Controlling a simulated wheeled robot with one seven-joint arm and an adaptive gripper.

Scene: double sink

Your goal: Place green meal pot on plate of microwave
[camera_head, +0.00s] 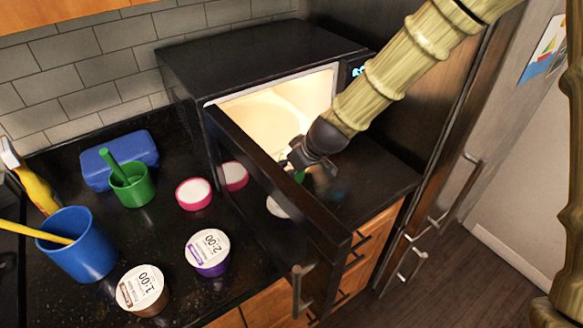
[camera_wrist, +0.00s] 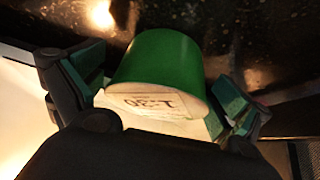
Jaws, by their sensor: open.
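The green meal pot (camera_wrist: 158,62) lies between the two fingers of my gripper in the wrist view, its pale lid marked 1:30 toward the camera. My gripper (camera_wrist: 152,92) is open around it; I cannot tell whether a finger touches it. In the head view my gripper (camera_head: 304,160) is by the open microwave's front, and only a bit of green (camera_head: 299,176) shows beside it, the rest hidden by the door and gripper. The microwave (camera_head: 262,58) is lit inside, and its plate (camera_head: 280,113) shows only faintly in the glare.
The open microwave door (camera_head: 272,190) juts forward, left of my gripper, with reflections in it. On the counter left stand a pink-rimmed pot (camera_head: 193,194), a purple pot (camera_head: 208,252), a brown pot (camera_head: 142,289), a blue cup (camera_head: 75,245), a green cup (camera_head: 132,186) and a blue box (camera_head: 118,158).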

